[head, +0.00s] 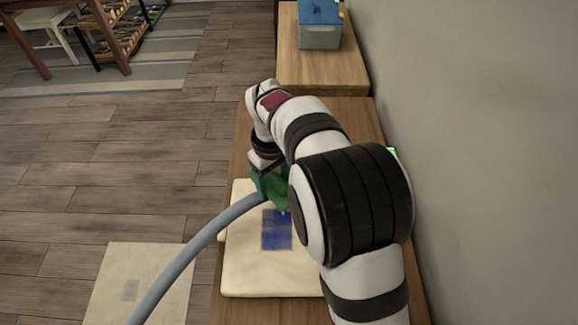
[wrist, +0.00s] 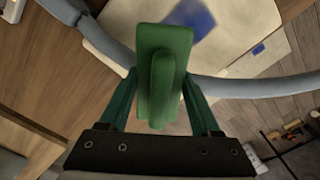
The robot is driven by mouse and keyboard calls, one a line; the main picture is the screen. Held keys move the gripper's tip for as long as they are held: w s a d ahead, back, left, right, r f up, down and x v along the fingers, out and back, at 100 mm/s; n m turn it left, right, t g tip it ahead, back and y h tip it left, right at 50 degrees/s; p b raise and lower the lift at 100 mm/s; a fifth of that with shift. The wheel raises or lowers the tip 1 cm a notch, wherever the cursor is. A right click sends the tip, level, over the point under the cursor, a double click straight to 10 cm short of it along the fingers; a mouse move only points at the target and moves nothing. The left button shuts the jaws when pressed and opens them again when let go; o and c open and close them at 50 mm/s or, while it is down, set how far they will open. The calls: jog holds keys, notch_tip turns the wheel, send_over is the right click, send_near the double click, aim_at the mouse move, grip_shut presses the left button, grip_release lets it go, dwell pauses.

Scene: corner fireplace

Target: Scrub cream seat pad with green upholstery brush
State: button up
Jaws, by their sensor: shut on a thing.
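The cream seat pad (head: 262,278) lies on a wooden bench, with a dark blue patch (head: 277,230) on its top. In the wrist view the pad (wrist: 252,32) is below the brush, with the blue patch (wrist: 197,17) near the top. My gripper (head: 268,178) is above the pad's far part, shut on the green upholstery brush (wrist: 162,70). In the head view the brush (head: 279,196) is partly hidden by my arm and a tube. Whether the brush touches the pad cannot be told.
A grey-blue tube (head: 190,250) curves across the pad's left side to near my gripper. Another cream square (head: 140,278) lies on the floor at left. A blue-lidded box (head: 320,30) stands on the farther wooden surface (head: 312,72). A wall (head: 480,140) borders the right.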

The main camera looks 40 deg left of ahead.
jog(key=shift+d+f, duration=0.1)
jog(key=shift+f, duration=3.5)
jog(key=shift+s+d, duration=0.75)
jog(key=shift+s, duration=0.05)
jog(key=shift+s+d+r, duration=0.2)
jog(key=shift+s+d, duration=0.45)
jog(key=shift+s+d+r, duration=0.2)
jog(key=shift+s+d, duration=0.4)
jog(key=shift+s+d+r, duration=0.2)
jog(key=shift+s+d, duration=1.6)
jog(key=shift+w+a, duration=3.8)
jog(key=shift+w, duration=0.05)
jog(key=shift+w+d, duration=0.15)
jog(key=shift+w, duration=0.05)
jog(key=shift+s+d, duration=3.75)
jog(key=shift+s, duration=0.1)
jog(key=shift+w+a, duration=3.8)
jog(key=shift+r, duration=0.3)
jog(key=shift+f, duration=0.1)
grip_shut()
jog(key=shift+r, duration=3.05)
